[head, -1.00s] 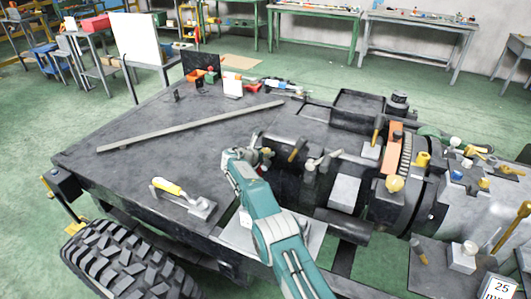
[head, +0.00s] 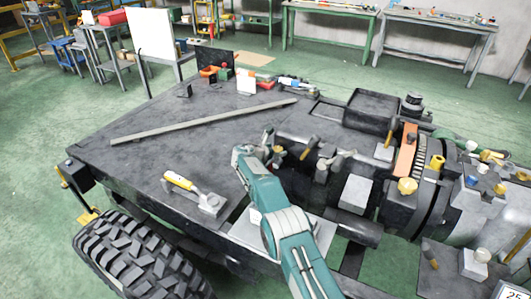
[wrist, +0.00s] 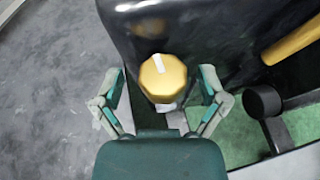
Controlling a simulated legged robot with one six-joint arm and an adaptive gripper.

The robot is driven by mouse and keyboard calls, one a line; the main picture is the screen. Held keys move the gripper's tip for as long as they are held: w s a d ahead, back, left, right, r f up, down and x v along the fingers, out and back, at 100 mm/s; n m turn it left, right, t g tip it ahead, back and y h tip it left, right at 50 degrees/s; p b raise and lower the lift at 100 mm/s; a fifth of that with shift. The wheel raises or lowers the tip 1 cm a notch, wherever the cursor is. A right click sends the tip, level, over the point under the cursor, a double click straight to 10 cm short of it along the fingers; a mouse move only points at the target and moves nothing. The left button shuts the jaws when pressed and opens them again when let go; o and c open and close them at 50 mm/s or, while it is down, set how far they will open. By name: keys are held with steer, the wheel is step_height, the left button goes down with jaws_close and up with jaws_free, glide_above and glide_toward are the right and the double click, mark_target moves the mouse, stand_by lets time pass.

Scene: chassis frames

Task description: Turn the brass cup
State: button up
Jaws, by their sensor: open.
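The brass cup (wrist: 163,78) is a faceted, gold-coloured piece with a white mark across its top, seen from above in the wrist view. It sits at the edge of a dark, rounded housing (wrist: 205,28). My gripper (wrist: 161,88) is open, with one finger on each side of the cup and a visible gap on both sides. In the head view my gripper (head: 270,147) is at the near left end of the dark machinery, and I cannot clearly make out the cup there. A pale piece shows just under the cup in the wrist view.
A yellow-handled tool (head: 181,182) lies on the dark deck, left of my arm. A long grey bar (head: 200,121) lies farther back. Another brass knob (head: 407,186) stands to the right. A yellow rod (wrist: 293,40) and a black round part (wrist: 262,101) are right of my gripper.

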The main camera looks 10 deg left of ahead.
steer(key=v, duration=1.1)
steer(key=shift+s+a, duration=0.15)
steer(key=shift+a, duration=0.15)
